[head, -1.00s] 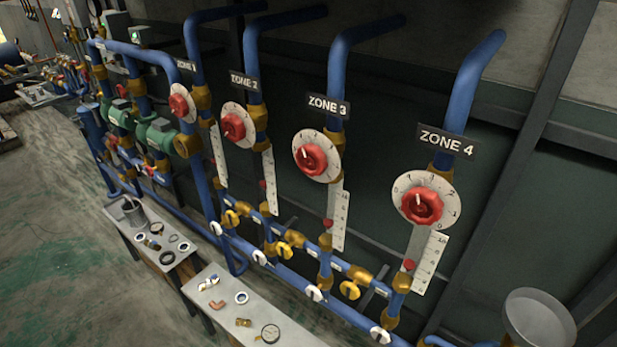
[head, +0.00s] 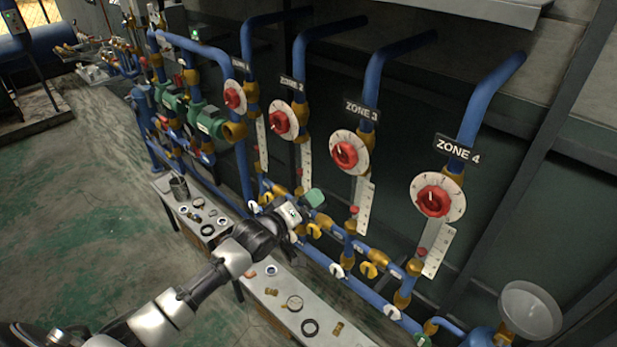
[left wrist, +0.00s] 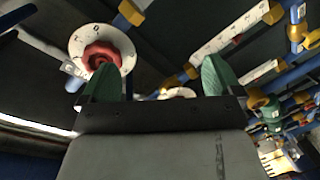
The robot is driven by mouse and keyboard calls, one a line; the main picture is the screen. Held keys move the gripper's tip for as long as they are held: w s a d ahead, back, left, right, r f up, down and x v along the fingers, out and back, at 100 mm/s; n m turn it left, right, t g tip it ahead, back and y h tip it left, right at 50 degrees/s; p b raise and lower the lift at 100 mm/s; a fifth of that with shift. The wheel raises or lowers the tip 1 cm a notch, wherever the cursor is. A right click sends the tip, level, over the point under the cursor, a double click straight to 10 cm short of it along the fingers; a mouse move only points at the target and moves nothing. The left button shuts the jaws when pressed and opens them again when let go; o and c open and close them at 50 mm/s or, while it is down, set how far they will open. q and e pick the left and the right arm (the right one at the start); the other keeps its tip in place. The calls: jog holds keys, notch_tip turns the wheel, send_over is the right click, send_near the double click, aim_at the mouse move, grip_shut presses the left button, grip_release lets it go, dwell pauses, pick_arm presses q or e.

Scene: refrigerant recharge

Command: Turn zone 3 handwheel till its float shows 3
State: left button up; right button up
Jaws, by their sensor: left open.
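The zone 3 handwheel (head: 344,155) is a red knob on a round white dial, under the ZONE 3 sign (head: 361,110). Below it hangs a white scale strip (head: 364,196) with a red float (head: 354,210) near its lower end; the scale figures are too small to read. My left gripper (head: 313,203) is below and left of this wheel, apart from it. In the left wrist view its two green fingers (left wrist: 160,80) are spread with nothing held. A red handwheel (left wrist: 101,56) on a white dial shows beyond the left finger; I cannot tell which zone. My right gripper is out of view.
Handwheels for zone 2 (head: 283,120) and zone 4 (head: 434,201) flank zone 3. Blue pipes and yellow valves run below the scales, close to my left gripper. A bench (head: 330,335) with small fittings stands in front.

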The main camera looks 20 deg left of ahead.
pick_arm(q)
jog(key=t+h, duration=0.1)
jog(key=h, duration=0.1)
send_near(341, 158)
jog(key=s, duration=0.1)
jog(key=b+x, duration=0.5)
jog(key=x, duration=0.4)
jog(key=shift+f+b, duration=0.15)
jog(key=shift+b, duration=0.15)
jog(key=shift+w, duration=0.2)
jog(key=shift+c, duration=0.5)
jog(key=c, duration=0.8)
jog(key=shift+p, duration=0.3)
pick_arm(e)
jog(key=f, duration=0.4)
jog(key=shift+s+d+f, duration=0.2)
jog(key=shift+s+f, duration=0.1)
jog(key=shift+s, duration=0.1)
pick_arm(q)
jog(key=shift+m, duration=0.4)
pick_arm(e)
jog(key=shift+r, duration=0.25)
pick_arm(q)
jog(key=o, duration=0.9)
jog(key=shift+s, duration=0.1)
jog(key=shift+a, duration=0.1)
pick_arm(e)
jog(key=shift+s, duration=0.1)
